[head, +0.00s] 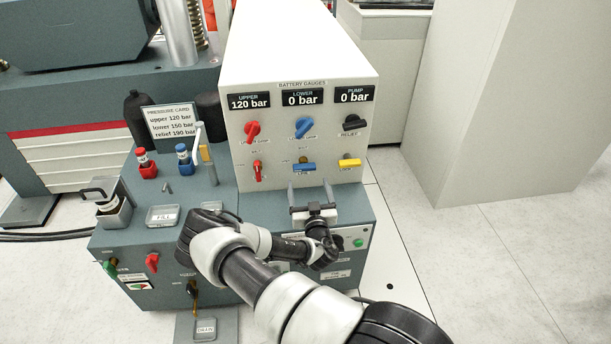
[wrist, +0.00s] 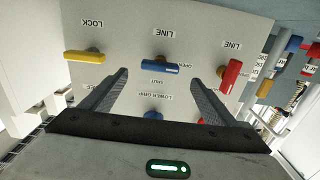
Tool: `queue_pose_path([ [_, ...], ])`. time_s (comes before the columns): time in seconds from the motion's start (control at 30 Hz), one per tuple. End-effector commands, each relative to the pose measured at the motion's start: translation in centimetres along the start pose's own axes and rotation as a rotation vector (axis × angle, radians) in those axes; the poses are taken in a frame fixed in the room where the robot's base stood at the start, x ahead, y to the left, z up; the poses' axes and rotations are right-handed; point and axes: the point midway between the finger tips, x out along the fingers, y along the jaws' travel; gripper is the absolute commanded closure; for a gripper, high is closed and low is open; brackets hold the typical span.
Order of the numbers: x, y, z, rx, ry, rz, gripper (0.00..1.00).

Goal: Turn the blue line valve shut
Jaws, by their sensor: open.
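The blue line valve (head: 304,167) is a bar handle on the pale panel, lying level across in the head view. It also lies level in the wrist view (wrist: 160,66), which is upside down, beside a LINE label and a SHUT label. My gripper (head: 310,190) is open and empty, just below and in front of the blue handle. In the wrist view its fingers (wrist: 158,80) point at the panel, one toward each end of the handle. I see no contact with it.
The red line valve (head: 257,170) stands upright to the left, and the yellow lock handle (head: 349,162) lies level to the right. The blue lower knob (head: 303,128) is above. Gauges (head: 300,97) read upper 120 bar, lower 0 bar, pump 0 bar.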

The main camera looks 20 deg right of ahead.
Motion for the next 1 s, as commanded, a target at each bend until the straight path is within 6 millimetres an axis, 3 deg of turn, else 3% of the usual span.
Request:
queue_pose_path([
  [0.1,2.5,-0.1,0.2,0.000,0.001,-0.002,0.19],
  [0.33,5.8,0.0,0.1,-0.001,0.001,-0.001,0.19],
  [0.77,6.8,0.0,0.0,-0.001,-0.002,0.000,0.19],
  [1.0,6.8,0.0,0.0,-0.001,-0.001,0.000,0.59],
])
